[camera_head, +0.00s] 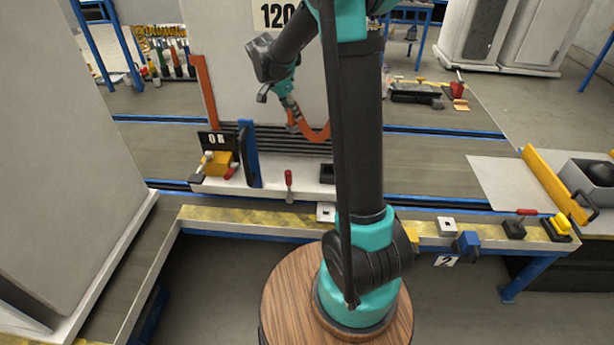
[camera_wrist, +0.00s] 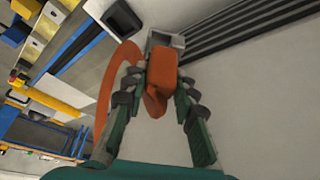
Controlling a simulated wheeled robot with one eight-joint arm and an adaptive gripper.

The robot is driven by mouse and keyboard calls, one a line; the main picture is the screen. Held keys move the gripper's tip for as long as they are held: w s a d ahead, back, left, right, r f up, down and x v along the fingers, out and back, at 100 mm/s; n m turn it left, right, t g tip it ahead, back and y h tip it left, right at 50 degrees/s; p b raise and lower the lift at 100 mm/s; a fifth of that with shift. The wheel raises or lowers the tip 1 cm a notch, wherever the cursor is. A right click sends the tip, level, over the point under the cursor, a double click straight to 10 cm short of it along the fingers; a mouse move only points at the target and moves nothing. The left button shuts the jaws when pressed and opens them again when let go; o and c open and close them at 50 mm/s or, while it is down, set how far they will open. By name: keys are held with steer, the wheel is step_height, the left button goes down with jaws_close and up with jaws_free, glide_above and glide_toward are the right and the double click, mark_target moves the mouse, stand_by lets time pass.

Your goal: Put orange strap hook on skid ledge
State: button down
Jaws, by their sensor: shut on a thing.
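My gripper (camera_head: 287,99) is shut on the orange strap hook (camera_wrist: 162,72), in front of the white cabinet panel and above the skid ledge (camera_head: 311,190). In the wrist view, the hook's orange body sits between both fingers, and its grey metal end (camera_wrist: 165,40) points away from my gripper. The orange strap (camera_head: 318,134) hangs from the hook and curves right behind my arm in the head view. It also loops at the left of the wrist view (camera_wrist: 105,88). The ledge is a low white shelf at the cabinet's foot, partly hidden by my arm.
A red-handled tool (camera_head: 289,180), a yellow block (camera_head: 216,162) and a black piece (camera_head: 327,174) are on the white base. A blue post (camera_head: 250,150) rises at its left. The yellow-edged rail (camera_head: 250,218) runs in front. A large grey cabinet (camera_head: 60,130) blocks the left.

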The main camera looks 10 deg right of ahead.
steer(key=shift+a+f, duration=0.25)
steer(key=shift+f, duration=0.2)
step_height(320, 180, down, 19)
steer(key=shift+f, duration=0.1)
stand_by(0.3)
steer(key=c, duration=1.2)
jaws_free()
